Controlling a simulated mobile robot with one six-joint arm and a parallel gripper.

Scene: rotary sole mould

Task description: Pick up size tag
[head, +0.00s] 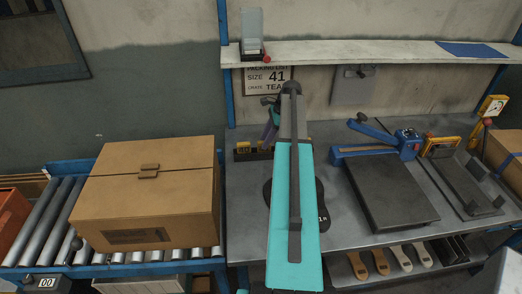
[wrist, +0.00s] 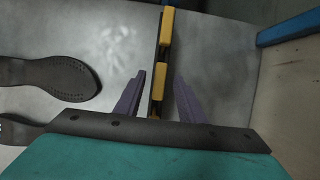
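Yellow size tags stand in a dark narrow rack (head: 253,155) at the back of the bench. One tag (head: 243,148) shows left of my arm in the head view; its number is too small to read. My gripper (head: 269,140) is over the rack, partly hidden by my teal arm. In the wrist view its two purple fingers (wrist: 157,95) are apart, with the rack's near end between them. A yellow tag (wrist: 160,75) sits just ahead of the fingertips, and another (wrist: 167,26) lies farther up. I see nothing held.
A sign (head: 268,77) reads "SIZE 41". Dark soles (wrist: 60,78) lie beside the rack. A cardboard box (head: 150,195) stands on the roller conveyor at left. A blue-handled press (head: 390,190) is at right. A shelf (head: 340,53) runs above the bench.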

